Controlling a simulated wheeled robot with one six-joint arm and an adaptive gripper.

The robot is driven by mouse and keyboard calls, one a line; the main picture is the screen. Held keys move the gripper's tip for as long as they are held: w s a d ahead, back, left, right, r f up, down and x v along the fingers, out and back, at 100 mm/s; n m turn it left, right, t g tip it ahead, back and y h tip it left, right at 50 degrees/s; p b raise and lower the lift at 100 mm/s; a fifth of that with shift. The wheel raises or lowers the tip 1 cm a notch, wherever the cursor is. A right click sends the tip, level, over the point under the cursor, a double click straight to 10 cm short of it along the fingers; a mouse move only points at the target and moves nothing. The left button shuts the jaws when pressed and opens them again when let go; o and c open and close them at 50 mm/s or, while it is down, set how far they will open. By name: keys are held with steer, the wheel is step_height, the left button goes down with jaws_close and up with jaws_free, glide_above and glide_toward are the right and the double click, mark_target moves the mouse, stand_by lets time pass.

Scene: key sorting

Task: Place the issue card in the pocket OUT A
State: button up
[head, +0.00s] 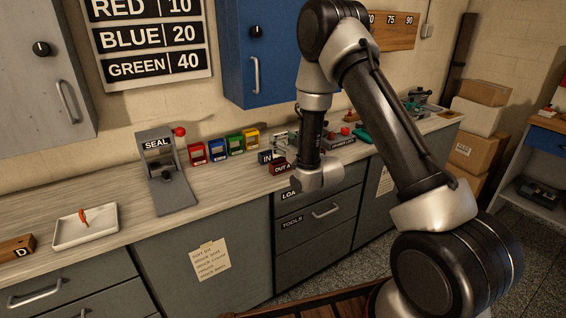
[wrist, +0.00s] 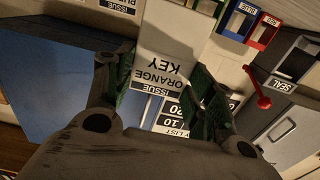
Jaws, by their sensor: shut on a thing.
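The issue card (wrist: 168,40) is white with a black band reading ISSUE and the words ORANGE KEY, upside down in the wrist view. My gripper (wrist: 162,88) is shut on it, with a dark green finger at each side of the card. The OUT A pocket (head: 282,168) is a small dark red holder with a black label on the counter in the head view. The end of my arm is just right of it there. The card and fingers cannot be made out in the head view. I cannot tell whether the card touches the pocket.
An IN label (head: 265,156) sits beside OUT A, partly hidden. Coloured boxes (head: 220,148) and the SEAL press (head: 164,170) with its red knob stand to the left. A white tray (head: 86,240) holds a small orange item. A blue wall cabinet (head: 262,60) hangs above.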

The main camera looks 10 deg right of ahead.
steer(key=shift+f, duration=2.95)
steer(key=shift+f, duration=0.15)
steer(key=o, duration=0.9)
